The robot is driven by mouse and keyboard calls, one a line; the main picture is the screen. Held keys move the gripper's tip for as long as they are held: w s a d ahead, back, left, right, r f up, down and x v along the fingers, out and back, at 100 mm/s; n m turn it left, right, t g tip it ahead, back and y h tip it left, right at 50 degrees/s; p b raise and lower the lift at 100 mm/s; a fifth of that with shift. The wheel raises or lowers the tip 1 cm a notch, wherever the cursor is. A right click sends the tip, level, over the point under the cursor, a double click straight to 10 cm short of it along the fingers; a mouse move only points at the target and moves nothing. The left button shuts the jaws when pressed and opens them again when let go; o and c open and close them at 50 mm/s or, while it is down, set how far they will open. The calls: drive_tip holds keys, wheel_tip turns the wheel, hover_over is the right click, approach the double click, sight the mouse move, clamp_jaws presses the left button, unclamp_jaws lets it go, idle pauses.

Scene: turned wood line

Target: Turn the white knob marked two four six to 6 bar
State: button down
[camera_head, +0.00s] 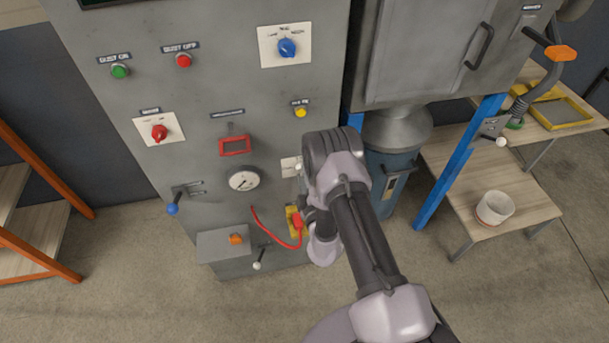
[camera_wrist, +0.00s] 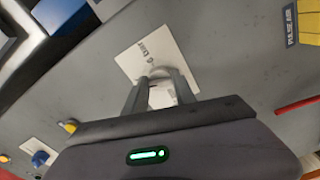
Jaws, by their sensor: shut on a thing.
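The white knob (camera_wrist: 162,97) sits on a white plate (camera_wrist: 135,50) on the grey panel, and the wrist view shows it between my two fingers. My gripper (camera_wrist: 160,80) is shut on the knob, with one grey finger on each side. The plate's print is partly covered, so I cannot tell which mark the knob points to. In the head view, a corner of the plate (camera_head: 289,162) shows beside my wrist, which hides most of the knob and my gripper (camera_head: 301,180).
A blue knob (camera_head: 288,47) is above. A blue post (camera_head: 460,160) and wooden bench (camera_head: 525,195) stand right.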

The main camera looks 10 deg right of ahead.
drive_tip(key=shift+w+r+m, duration=0.1)
drive_tip(key=shift+m, duration=6.9)
drive_tip(key=shift+a+m, duration=0.1)
drive_tip(key=shift+m, duration=0.2)
drive_tip(key=c, duration=1)
unclamp_jaws()
